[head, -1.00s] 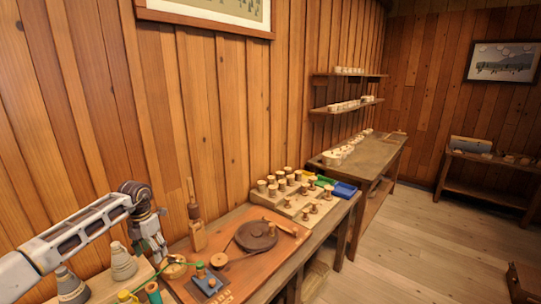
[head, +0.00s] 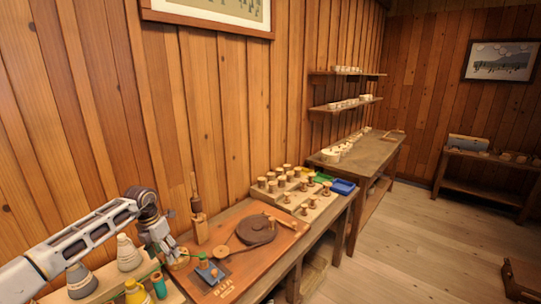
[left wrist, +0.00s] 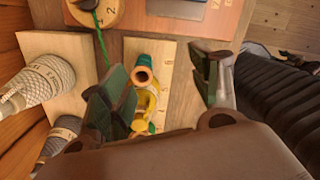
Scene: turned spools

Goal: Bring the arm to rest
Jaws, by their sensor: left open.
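My left arm comes in from the left in the head view, over the left end of the workbench. Its gripper (head: 174,257) points down by a round wooden piece with a green thread. In the left wrist view the gripper (left wrist: 158,90) is open, its dark green-padded fingers spread wide. Between them, below, a teal spool (left wrist: 143,75) and a yellow spool (left wrist: 146,103) show on a pale wooden strip (left wrist: 160,58). I see nothing held. The fingers partly hide the strip. My right gripper is not in view.
Cones of thread (head: 128,253) stand left of the gripper. A spool rack (head: 300,205) and a blue tray (head: 343,187) lie farther back. The floor (head: 390,250) at right is mostly clear.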

